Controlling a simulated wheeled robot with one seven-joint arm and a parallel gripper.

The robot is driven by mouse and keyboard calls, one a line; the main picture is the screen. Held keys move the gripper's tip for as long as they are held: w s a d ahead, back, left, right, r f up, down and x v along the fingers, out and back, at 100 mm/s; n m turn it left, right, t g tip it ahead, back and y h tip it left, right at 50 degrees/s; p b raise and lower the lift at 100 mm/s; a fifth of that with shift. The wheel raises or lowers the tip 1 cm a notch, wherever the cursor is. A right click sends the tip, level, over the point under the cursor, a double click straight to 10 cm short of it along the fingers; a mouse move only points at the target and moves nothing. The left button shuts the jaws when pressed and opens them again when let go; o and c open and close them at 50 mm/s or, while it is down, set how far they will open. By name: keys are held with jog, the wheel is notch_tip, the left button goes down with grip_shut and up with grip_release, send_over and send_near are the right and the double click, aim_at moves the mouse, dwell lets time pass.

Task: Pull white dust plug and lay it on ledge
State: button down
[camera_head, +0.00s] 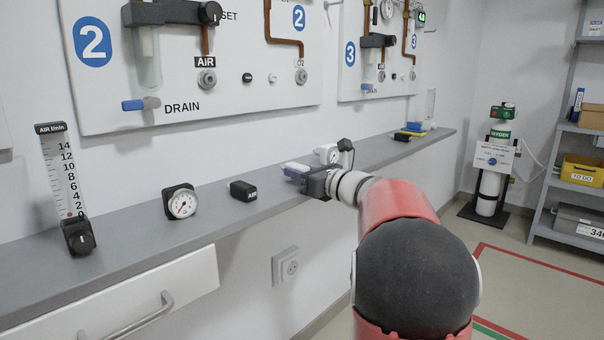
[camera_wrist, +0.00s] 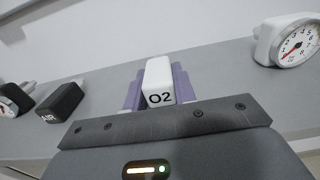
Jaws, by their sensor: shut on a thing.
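My gripper (camera_wrist: 158,88) has purple fingers and is shut on a white block marked O2 (camera_wrist: 158,82), which looks like the white dust plug. In the head view, my gripper (camera_head: 296,171) is over the grey ledge (camera_head: 140,240), with the white plug partly hidden between the fingers. I cannot tell whether the plug touches the ledge. On the panel above, the O2 socket (camera_head: 301,76) shows bare, with no plug in it.
On the ledge, a black AIR block (camera_head: 243,190) and a round gauge (camera_head: 182,203) stand left of my gripper. A white gauge (camera_head: 328,154) is close behind it. A flowmeter (camera_head: 64,180) stands far left. Blue and yellow items (camera_head: 412,129) lie farther right.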

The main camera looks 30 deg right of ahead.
jog(key=shift+a+f, duration=0.1)
jog(key=shift+f, duration=0.35)
jog(key=c, duration=1.1)
grip_release()
jog(key=shift+w+f, duration=0.1)
jog(key=shift+f, duration=0.05)
jog(key=shift+o, duration=0.2)
jog(key=r+v, duration=0.1)
jog(key=v, duration=0.7)
jog(key=shift+r, duration=0.1)
